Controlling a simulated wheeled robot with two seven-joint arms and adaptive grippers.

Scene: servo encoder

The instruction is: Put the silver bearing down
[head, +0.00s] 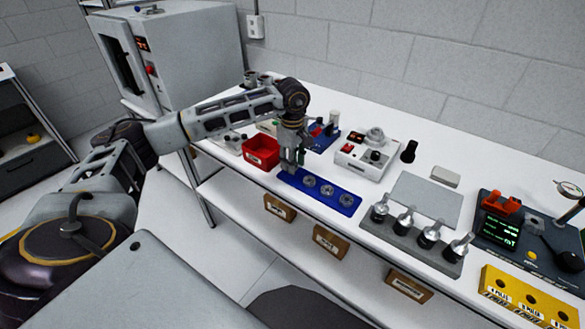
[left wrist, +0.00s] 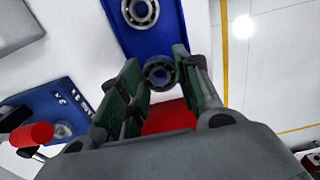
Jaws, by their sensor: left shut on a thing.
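My left gripper (head: 289,166) points down at the left end of the blue tray (head: 290,177). It is shut on a silver bearing (left wrist: 159,75), which shows as a ring between the green-padded fingers of the gripper (left wrist: 160,88) in the left wrist view. The held bearing is over the end of the blue tray; I cannot tell whether it touches it. In the head view the fingers hide it. Several other silver bearings (head: 327,190) lie in a row along the tray, and one neighbouring bearing (left wrist: 140,12) shows in the left wrist view. My right gripper is not in view.
A red bin (head: 262,154) stands just left of the tray. A white device (head: 367,158) is behind it, with a blue fixture (head: 323,138) to its left. A grey rack with several shafts (head: 413,235) stands to the right. The table's front edge is close to the tray.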

